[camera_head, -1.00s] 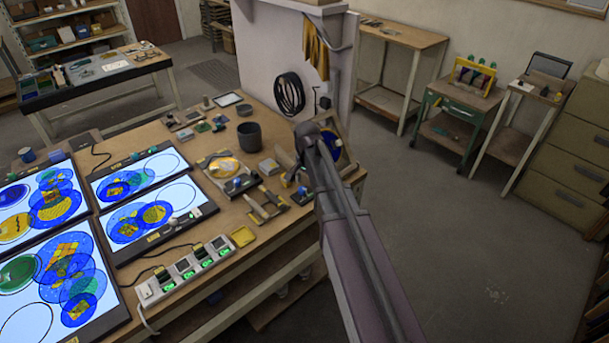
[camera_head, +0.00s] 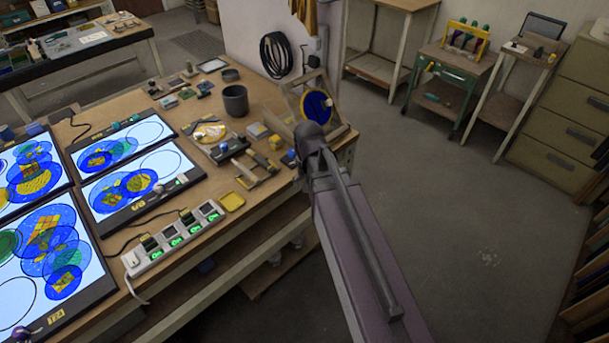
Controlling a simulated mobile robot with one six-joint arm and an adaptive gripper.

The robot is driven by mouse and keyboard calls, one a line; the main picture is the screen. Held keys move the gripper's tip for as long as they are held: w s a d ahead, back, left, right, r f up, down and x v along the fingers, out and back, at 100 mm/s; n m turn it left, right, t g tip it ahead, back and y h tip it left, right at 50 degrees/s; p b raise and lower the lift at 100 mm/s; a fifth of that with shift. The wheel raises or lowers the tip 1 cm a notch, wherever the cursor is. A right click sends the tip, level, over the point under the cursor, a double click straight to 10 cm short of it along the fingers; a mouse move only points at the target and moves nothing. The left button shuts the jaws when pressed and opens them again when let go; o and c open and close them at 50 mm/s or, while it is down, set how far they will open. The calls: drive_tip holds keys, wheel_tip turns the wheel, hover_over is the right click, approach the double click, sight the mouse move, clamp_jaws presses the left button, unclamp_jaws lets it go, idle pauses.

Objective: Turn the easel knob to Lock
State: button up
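The wooden easel (camera_head: 291,97) stands at the right end of the workbench and holds a round blue disc (camera_head: 317,107) with a yellow rim. I cannot make out its knob or any Lock marking; my arm covers the easel's lower right part. My arm runs from the bottom right up to a dark joint just in front of the easel. My gripper does not show, so I cannot see its fingers or whether they touch anything.
On the workbench (camera_head: 262,183) are lit panels with coloured glass discs (camera_head: 128,187), a power strip (camera_head: 172,240) with green lights, a dark cup (camera_head: 235,100) and small tools. A green cart (camera_head: 449,85) stands behind. The floor on the right is clear.

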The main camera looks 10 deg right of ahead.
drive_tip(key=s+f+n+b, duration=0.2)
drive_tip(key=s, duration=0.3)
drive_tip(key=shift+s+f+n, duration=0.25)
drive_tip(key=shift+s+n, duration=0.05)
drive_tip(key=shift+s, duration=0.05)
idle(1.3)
